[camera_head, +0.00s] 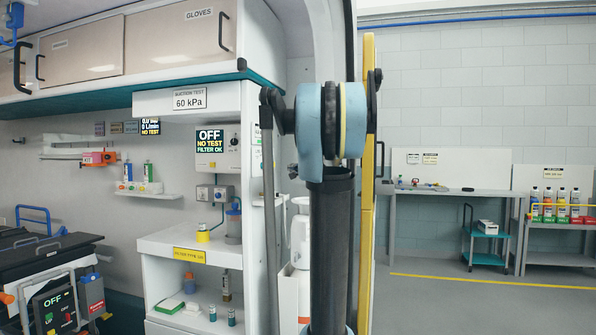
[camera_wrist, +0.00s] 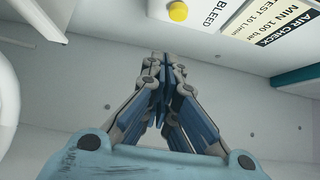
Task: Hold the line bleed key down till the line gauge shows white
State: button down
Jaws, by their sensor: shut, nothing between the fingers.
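In the wrist view a round yellow key (camera_wrist: 178,11) sits at the top edge on a pale panel, beside the printed word BLEED. My gripper (camera_wrist: 163,65) is shut with nothing between its fingers. Its tips are below and slightly left of the yellow key in the picture, apart from it. I cannot make out the line gauge in either view. My gripper does not show in the head view, where my arm stands in the middle.
An AIR CHECK label (camera_wrist: 286,22) is right of the key. In the head view a suction unit (camera_head: 218,152) reads OFF above a white shelf counter (camera_head: 165,243). A cot (camera_head: 45,262) stands at left. A workbench (camera_head: 450,191) stands at right beyond open floor.

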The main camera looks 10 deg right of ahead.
aim_at(273, 165)
jog(key=w+a, duration=0.4)
jog(key=w, duration=0.1)
jog(key=shift+a, duration=0.2)
dwell(0.3)
